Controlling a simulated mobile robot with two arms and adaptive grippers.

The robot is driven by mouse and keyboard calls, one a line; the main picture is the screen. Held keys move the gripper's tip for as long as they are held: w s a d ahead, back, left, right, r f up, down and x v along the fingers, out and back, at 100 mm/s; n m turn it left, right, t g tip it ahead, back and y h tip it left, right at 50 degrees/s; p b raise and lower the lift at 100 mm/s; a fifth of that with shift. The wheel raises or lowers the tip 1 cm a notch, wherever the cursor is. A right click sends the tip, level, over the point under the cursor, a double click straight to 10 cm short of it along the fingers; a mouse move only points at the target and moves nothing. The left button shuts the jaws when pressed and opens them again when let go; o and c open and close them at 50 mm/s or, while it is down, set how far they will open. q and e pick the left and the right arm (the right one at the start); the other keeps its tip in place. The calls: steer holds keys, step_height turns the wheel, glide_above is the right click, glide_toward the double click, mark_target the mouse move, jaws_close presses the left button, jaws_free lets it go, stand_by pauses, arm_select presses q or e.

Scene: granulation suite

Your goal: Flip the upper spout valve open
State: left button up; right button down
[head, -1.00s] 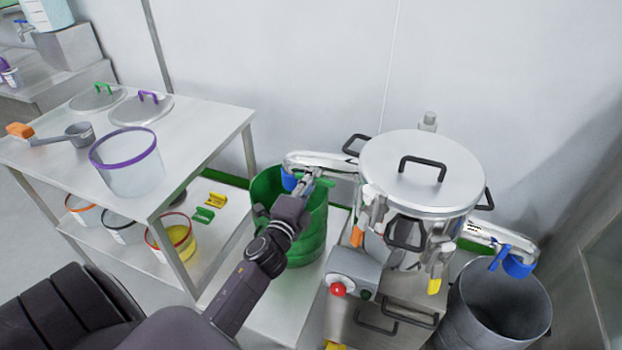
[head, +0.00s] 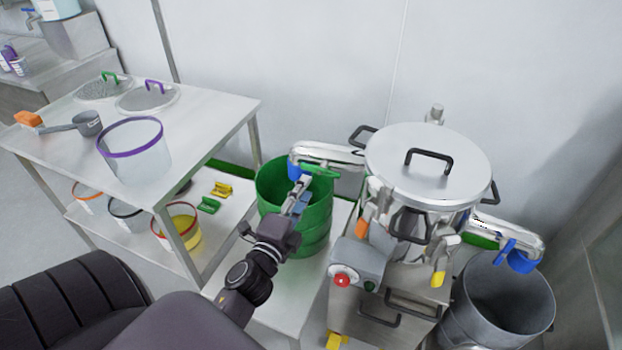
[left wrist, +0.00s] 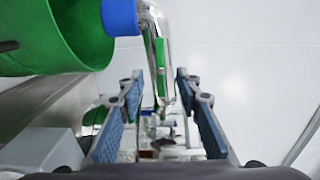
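The upper spout (head: 325,153) comes out of the left side of the steel vessel (head: 425,180), with a blue end (head: 294,170) above a green drum (head: 320,215). Its green valve handle (head: 320,171) lies roughly along the spout, just below it. My left gripper (head: 300,190) is below and in front of the handle, over the drum. In the left wrist view its fingers (left wrist: 162,100) are spread wide, and the green handle (left wrist: 160,67) shows ahead between them, apart from both. The blue end (left wrist: 120,17) is at upper left. My right gripper is not in view.
A control box with a red button (head: 342,281) stands before the vessel. A steel table (head: 205,120) with a tub and lids is at left.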

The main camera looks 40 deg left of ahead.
arm_select(q)
steer(key=shift+v, duration=1.6)
steer(key=shift+a, duration=0.1)
